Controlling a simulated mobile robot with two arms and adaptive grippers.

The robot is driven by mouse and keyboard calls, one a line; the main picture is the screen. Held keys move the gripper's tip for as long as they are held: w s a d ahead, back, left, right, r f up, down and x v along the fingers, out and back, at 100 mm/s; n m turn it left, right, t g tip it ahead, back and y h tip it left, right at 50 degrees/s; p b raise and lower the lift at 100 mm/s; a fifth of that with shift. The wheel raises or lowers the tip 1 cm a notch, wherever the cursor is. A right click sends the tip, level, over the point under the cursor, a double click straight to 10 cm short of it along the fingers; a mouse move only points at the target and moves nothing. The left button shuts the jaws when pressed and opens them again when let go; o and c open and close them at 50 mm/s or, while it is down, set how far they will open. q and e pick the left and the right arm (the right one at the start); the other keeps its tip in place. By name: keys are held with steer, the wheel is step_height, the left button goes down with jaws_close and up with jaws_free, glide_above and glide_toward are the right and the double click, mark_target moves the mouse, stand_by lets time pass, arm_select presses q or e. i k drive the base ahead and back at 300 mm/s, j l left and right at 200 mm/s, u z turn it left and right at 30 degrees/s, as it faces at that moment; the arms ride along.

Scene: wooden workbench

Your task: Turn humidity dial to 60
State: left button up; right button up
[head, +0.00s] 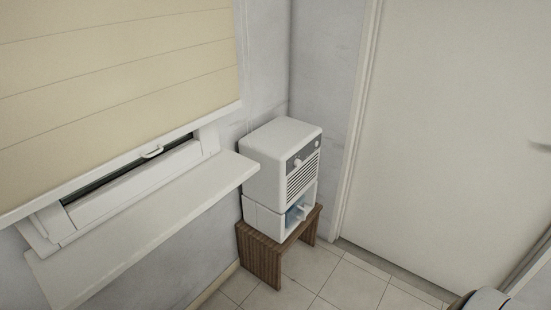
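A white box-shaped dehumidifier (272,171) stands upright on a small brown wooden stool (262,263) in the corner. A dark grey control strip runs along the top of its front, above dark vent slats. A white round dial (297,163) sticks out at the left of the strip, and a smaller knob (317,143) sits at its right. The dial's markings are too small to read. An opening low on the front shows something bluish inside.
A white window sill (145,225) juts out left of the dehumidifier, below a window with a cream blind (115,75). A closed white door (450,130) is on the right. The tiled floor (345,285) before the stool is clear.

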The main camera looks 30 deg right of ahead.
mark_target(297, 163)
steer(key=l+u, duration=0.35)
steer(key=l, duration=0.9)
steer(key=l+u, duration=0.35)
steer(key=l, duration=0.9)
